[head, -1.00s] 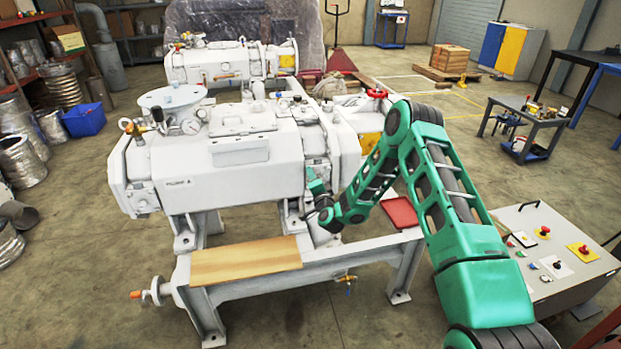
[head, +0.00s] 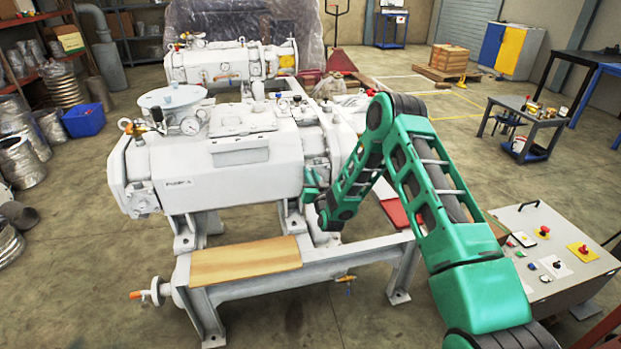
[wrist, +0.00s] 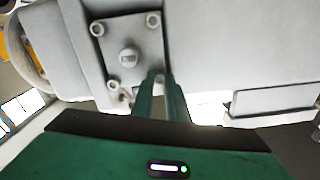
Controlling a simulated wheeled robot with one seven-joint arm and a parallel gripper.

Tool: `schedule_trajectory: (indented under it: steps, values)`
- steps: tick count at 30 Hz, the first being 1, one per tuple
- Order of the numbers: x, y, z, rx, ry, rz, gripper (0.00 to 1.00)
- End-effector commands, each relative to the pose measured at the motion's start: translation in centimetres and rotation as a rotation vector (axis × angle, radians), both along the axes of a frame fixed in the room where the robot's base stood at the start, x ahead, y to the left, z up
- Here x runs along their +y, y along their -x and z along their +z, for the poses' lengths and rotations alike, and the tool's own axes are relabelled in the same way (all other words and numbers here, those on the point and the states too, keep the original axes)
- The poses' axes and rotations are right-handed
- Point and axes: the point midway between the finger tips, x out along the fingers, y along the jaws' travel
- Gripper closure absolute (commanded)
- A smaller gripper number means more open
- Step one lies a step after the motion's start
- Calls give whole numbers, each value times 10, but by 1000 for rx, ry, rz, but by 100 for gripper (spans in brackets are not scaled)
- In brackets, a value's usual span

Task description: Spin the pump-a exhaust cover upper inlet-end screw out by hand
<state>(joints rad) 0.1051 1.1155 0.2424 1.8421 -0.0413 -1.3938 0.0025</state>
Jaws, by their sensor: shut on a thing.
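Pump A (head: 230,170) is a white machine on a steel frame. In the wrist view its exhaust cover (wrist: 140,43) is a light square plate with a round fitting in the middle. Screws show at its upper left corner (wrist: 97,29), its upper right corner (wrist: 152,20) and its lower left corner (wrist: 112,84). My gripper (wrist: 159,77) has its two green fingers close together at the lower right corner, shut on a screw there. The fingertips mostly hide this screw, so its thread and depth cannot be told. In the head view my gripper (head: 311,180) is at the pump's right end.
A wooden board (head: 245,262) lies on the frame front. A red tray (head: 395,212) sits on the frame, partly behind my arm. A control box (head: 555,260) stands at right. A second white pump (head: 215,66) stands behind. The floor at front is clear.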

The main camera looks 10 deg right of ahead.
Motion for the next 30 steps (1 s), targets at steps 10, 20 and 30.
schedule_trajectory:
  steps: [10,20,30]
  values:
    - [0,2,-6,10,330,3,100]
    - [0,2,-6,7,643,3,100]
    - [0,1,-6,5,958,2,100]
